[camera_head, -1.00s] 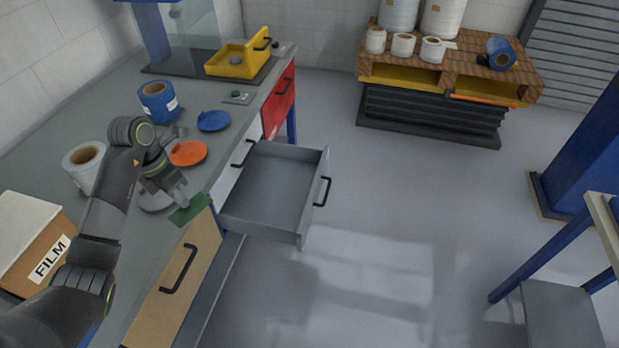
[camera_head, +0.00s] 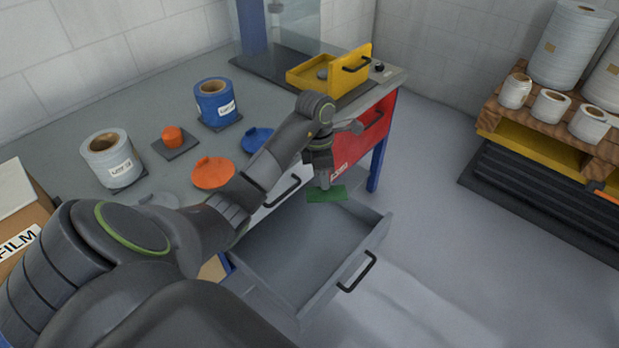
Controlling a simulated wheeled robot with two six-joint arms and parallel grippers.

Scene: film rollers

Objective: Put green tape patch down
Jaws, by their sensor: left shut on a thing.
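The green tape patch (camera_head: 327,195) is a small flat green piece in the fingers of my left gripper (camera_head: 323,181). The gripper is shut on it and points down. In the picture the patch shows over the far part of the open grey drawer (camera_head: 296,255); its height above the drawer is hard to tell. The drawer looks empty where it shows, and my left arm hides its near left part. My right gripper is out of view.
On the grey table (camera_head: 75,211) stand a white film roll (camera_head: 109,157), a blue film roll (camera_head: 215,102), an orange disc (camera_head: 213,173) and a blue disc (camera_head: 256,140). A yellow tray (camera_head: 311,72) sits at the far end. A pallet of rolls (camera_head: 494,113) stands right.

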